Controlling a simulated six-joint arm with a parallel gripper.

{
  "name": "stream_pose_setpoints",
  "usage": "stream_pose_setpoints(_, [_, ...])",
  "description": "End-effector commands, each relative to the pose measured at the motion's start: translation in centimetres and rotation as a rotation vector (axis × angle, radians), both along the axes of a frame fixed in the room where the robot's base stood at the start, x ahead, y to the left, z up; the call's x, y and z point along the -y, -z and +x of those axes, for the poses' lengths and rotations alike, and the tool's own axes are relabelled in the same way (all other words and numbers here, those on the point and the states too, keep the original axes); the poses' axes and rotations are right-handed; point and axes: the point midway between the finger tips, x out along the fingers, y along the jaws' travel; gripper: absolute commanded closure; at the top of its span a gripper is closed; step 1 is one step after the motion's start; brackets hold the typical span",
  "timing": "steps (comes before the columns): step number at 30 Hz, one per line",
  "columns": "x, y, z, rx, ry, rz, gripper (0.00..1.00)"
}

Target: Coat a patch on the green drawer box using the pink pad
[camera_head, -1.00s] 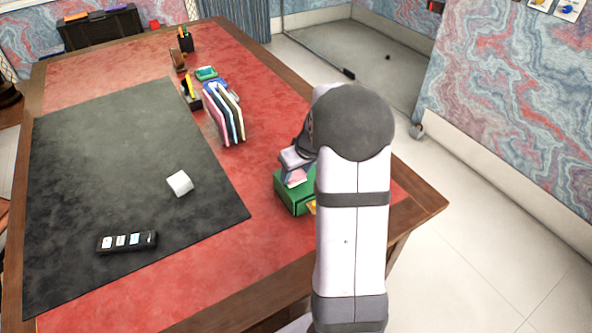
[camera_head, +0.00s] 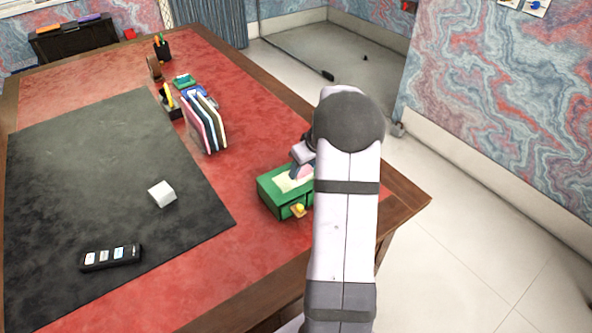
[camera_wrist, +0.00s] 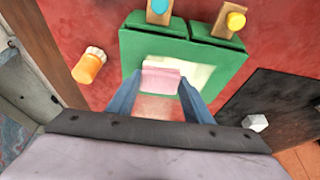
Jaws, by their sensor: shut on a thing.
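The green drawer box (camera_head: 271,191) sits on the red desk top near the right edge, partly hidden by my arm in the head view. In the wrist view its green top (camera_wrist: 135,46) carries a pale cream patch (camera_wrist: 196,76). The pink pad (camera_wrist: 161,80) is between the fingers of my gripper (camera_wrist: 158,98), over the patch. My gripper is shut on the pad; I cannot tell whether the pad touches the top. Two drawer fronts with a blue knob (camera_wrist: 160,6) and a yellow knob (camera_wrist: 235,20) show on the box.
A white cube (camera_head: 162,194) and a black remote-like thing (camera_head: 110,256) lie on the dark mat (camera_head: 80,180). Upright folders (camera_head: 204,122) stand farther back.

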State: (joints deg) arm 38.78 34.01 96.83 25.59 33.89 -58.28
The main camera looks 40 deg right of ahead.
Motion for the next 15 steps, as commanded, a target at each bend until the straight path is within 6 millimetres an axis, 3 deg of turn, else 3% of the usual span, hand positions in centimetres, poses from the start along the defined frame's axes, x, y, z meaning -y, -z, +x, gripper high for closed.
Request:
stream_pose_setpoints(9, [3.0,0.0,-0.2,-0.001,0.002,0.000,0.72])
stream_pose_setpoints(15, [1.3,0.0,0.0,-0.001,-0.003,0.001,0.72])
